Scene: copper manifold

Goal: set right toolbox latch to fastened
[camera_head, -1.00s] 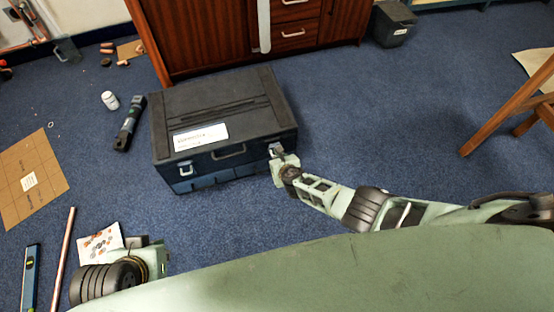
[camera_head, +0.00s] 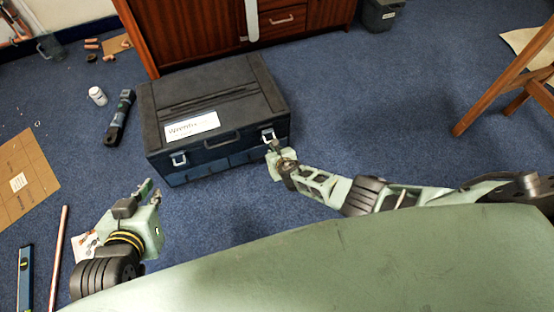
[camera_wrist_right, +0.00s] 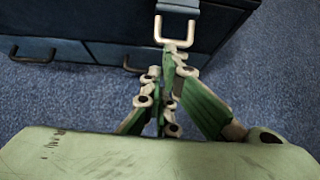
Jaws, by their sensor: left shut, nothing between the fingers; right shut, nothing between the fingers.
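The black and blue toolbox (camera_head: 215,110) stands closed on the carpet, with a white label on its lid. Its right latch (camera_head: 268,134) is a light metal loop on the front face; it also shows in the right wrist view (camera_wrist_right: 176,30), hanging at the front edge. My right gripper (camera_head: 272,146) is shut and empty, its tips right at the latch's lower end; whether they touch cannot be told. It also shows in the right wrist view (camera_wrist_right: 168,62). The left latch (camera_head: 179,159) is on the same face. My left gripper (camera_head: 150,190) is shut and empty, above the carpet at lower left.
A wooden cabinet (camera_head: 190,30) stands close behind the toolbox. A copper pipe (camera_head: 58,255) and a level (camera_head: 25,275) are at lower left. Carpet right of the toolbox is free.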

